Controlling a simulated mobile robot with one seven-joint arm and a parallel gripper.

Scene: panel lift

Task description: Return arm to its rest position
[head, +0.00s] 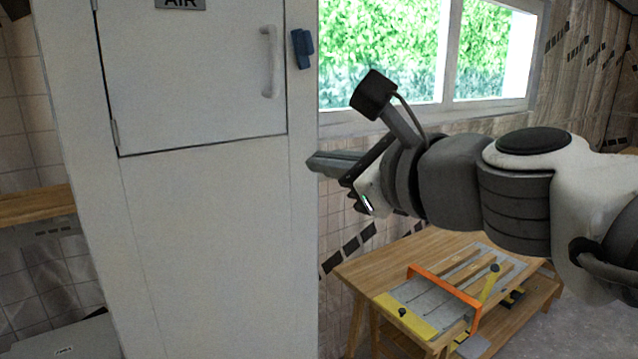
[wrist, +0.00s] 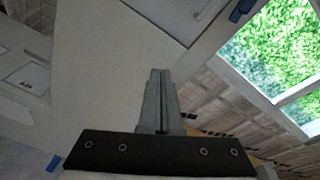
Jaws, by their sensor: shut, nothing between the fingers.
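My arm reaches in from the right in the head view, stretched out toward the left. My gripper (head: 318,162) is at its end, beside the right edge of the white cabinet. In the wrist view my gripper (wrist: 159,72) has its two fingers together and nothing between them. The white cabinet (head: 220,240) has a closed door (head: 195,80) with a light handle (head: 269,62) and a sign reading "AIR" (head: 180,4). I cannot tell whether the fingertips touch the cabinet.
A wooden workbench (head: 455,242) with an orange bar (head: 445,287) and yellow parts stands below my arm. A window (head: 400,50) is behind the arm. A blue item (head: 302,48) is on the cabinet's edge. A wooden shelf (head: 35,203) is at left.

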